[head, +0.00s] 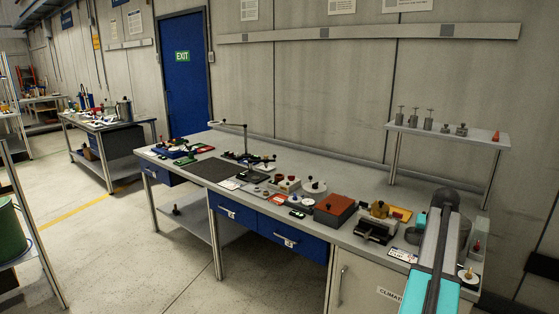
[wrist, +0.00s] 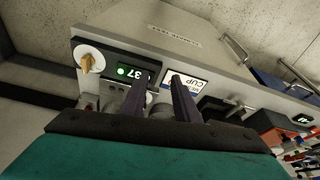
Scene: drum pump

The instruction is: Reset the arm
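My arm (head: 436,250), grey and teal, reaches over the right end of the long workbench (head: 345,176) in the head view. It hides part of the bench top there, and I cannot make out my gripper's fingers in that view. In the wrist view my gripper (wrist: 158,80) has its two dark fingers spread apart. Nothing shows held between them. Beyond the fingers are a green display (wrist: 133,73) reading 37 and a white label (wrist: 183,82) with "CUP" on it.
Near my arm in the head view are a black device (head: 376,228), a red-brown box (head: 335,209) and a raised shelf (head: 450,133) with metal weights. Bare bench lies behind the middle.

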